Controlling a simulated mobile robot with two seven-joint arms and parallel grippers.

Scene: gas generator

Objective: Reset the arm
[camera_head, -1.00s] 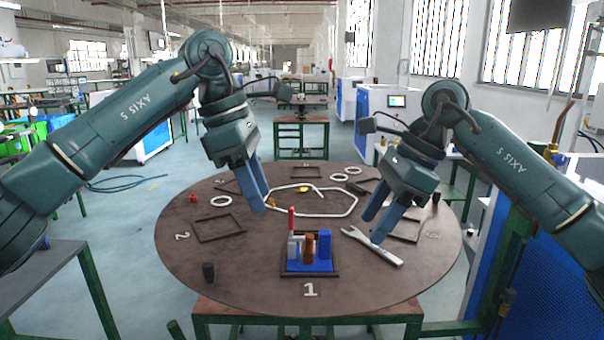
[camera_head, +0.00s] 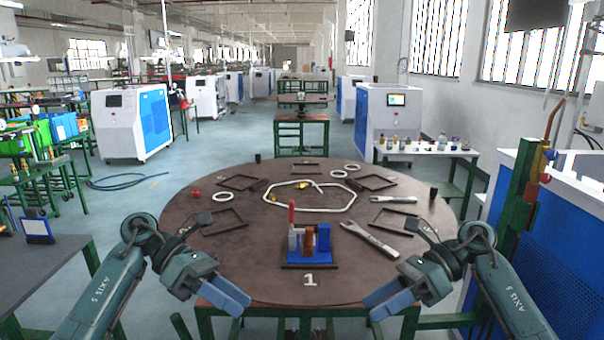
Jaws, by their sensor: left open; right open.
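My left gripper (camera_head: 229,297) is at the lower left, over the near left edge of the round table (camera_head: 260,275). My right gripper (camera_head: 388,302) is at the lower right, over the near right edge. Both are open and empty, with blue fingers pointing inward toward each other. Between and beyond them, a blue block assembly (camera_head: 310,257) with a red upright part (camera_head: 292,213) and a brown cylinder (camera_head: 308,241) stands in the frame marked 1.
A wrench (camera_head: 370,240) lies right of the assembly, and another (camera_head: 393,199) lies behind it. White rings, a white looped hose (camera_head: 300,208), dark square frames and a red knob (camera_head: 196,194) lie around the table. A blue cabinet (camera_head: 545,235) stands at the right.

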